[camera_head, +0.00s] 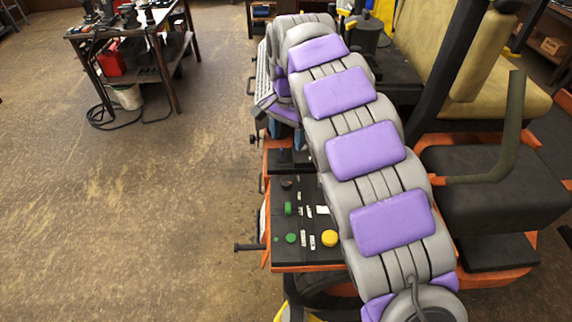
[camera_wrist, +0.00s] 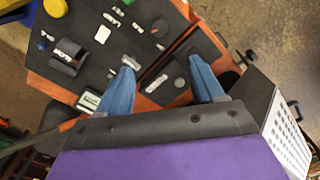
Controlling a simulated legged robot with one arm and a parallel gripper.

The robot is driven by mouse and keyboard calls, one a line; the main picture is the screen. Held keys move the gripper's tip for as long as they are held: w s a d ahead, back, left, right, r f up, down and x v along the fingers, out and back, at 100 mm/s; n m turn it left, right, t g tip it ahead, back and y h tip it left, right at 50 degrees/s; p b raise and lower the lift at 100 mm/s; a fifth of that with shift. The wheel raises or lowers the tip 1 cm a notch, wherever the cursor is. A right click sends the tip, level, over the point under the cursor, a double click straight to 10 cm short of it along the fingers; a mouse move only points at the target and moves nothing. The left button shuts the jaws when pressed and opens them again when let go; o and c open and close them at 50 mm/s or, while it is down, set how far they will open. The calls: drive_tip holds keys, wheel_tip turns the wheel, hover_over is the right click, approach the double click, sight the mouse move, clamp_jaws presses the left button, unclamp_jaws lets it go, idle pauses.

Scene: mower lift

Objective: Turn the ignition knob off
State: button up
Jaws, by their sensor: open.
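The dark control panel (camera_head: 284,258) with an orange edge lies below my arm in the head view and fills the upper left of the wrist view (camera_wrist: 95,40). It carries a yellow knob (camera_head: 330,238), a green knob (camera_head: 289,208), a small green button (camera_head: 291,238) and a dark round knob (camera_head: 286,184). The wrist view shows a black raised knob with white lettering (camera_wrist: 67,57) and a dark round knob (camera_wrist: 159,26). I cannot tell which is the ignition knob. My gripper (camera_wrist: 162,84) is open and empty, its blue fingers apart over the panel's edge.
The mower's tan seat (camera_head: 475,60) and a dark bent lever (camera_head: 510,130) stand right of my arm. A metal rod (camera_head: 248,246) sticks out left of the panel. A cluttered workbench (camera_head: 125,25) stands at the back left. The brown floor (camera_head: 110,220) at left is clear.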

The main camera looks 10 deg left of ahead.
approach(286, 181)
wheel_tip(286, 181, down, 8)
drive_tip(key=shift+a, duration=0.15)
drive_tip(key=shift+d+f, duration=0.25)
drive_tip(key=shift+f, duration=0.1)
drive_tip(key=shift+a, duration=0.15)
drive_tip(key=c, duration=1.1)
